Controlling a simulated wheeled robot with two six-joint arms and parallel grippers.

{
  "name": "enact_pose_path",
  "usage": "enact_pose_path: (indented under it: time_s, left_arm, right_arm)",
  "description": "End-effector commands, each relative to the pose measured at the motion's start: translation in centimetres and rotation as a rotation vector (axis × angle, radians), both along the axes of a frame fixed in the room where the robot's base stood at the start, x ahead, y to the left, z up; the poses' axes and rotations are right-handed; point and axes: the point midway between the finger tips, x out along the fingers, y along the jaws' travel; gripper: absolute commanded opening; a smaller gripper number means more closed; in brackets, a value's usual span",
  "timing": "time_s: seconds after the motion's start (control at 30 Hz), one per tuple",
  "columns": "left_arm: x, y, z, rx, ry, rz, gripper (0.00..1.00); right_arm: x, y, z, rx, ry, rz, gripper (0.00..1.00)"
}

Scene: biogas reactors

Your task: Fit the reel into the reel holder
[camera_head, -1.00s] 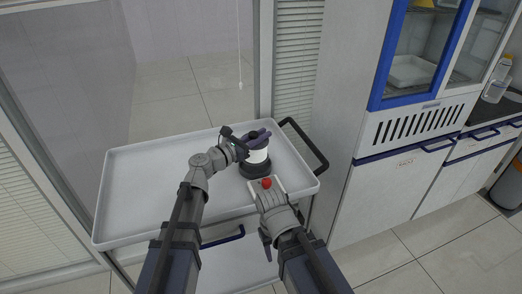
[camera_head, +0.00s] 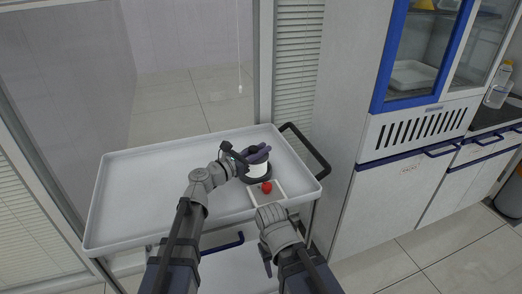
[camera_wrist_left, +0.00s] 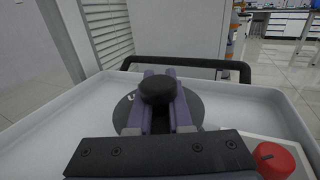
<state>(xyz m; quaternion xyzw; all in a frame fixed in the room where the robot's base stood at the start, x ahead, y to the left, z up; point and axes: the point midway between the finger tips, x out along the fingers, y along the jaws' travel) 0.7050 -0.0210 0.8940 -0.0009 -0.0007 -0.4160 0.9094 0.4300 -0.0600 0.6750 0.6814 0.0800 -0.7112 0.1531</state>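The reel (camera_head: 257,170), a white cylinder with dark ends, stands upright at the right end of the white tray. In the left wrist view its round black top knob (camera_wrist_left: 158,90) rises above a wide grey disc (camera_wrist_left: 127,110). My left gripper (camera_head: 262,151) is at its top. In the left wrist view its purple fingers lie close together on both sides beneath the knob and appear shut on it. The contact is hidden. I cannot tell the reel holder apart from the dark base under the reel. My right gripper (camera_head: 268,214) is at the tray's front edge; its fingers are unclear.
A white box with a red button (camera_head: 267,187) is right in front of the reel; the button also shows in the left wrist view (camera_wrist_left: 272,157). The tray (camera_head: 140,195) is bare on the left. A dark handle (camera_head: 310,150) is on its right; a cabinet (camera_head: 400,190) stands beyond.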

Motion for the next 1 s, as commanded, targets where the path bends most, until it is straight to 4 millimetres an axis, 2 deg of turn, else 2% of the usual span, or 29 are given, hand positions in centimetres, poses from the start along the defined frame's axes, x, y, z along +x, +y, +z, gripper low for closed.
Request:
enact_pose_path:
  time_s: [0.03, 0.27, 0.5, 0.63, 1.0]
  left_arm:
    - [0.0, 0.0, 0.0, 0.002, 0.001, 0.000, 0.23]
    - [0.0, 0.0, 0.0, 0.002, 0.001, 0.000, 0.48]
    - [0.0, 0.0, 0.1, 0.002, 0.001, 0.000, 0.48]
    - [0.0, 0.0, 1.1, 0.002, 0.001, 0.000, 0.48]
    - [-5.2, 5.7, 0.7, 0.002, 0.001, 0.004, 0.48]
  right_arm:
    - [0.0, 0.0, 0.0, 0.000, 0.000, 0.000, 0.50]
    - [0.0, 0.0, 0.0, 0.000, 0.000, 0.000, 0.50]
    - [0.0, 0.0, 0.1, 0.000, 0.000, 0.000, 0.50]
    - [0.0, 0.0, 1.1, 0.000, 0.000, 0.000, 0.50]
    - [0.0, 0.0, 0.7, 0.000, 0.000, 0.000, 0.50]
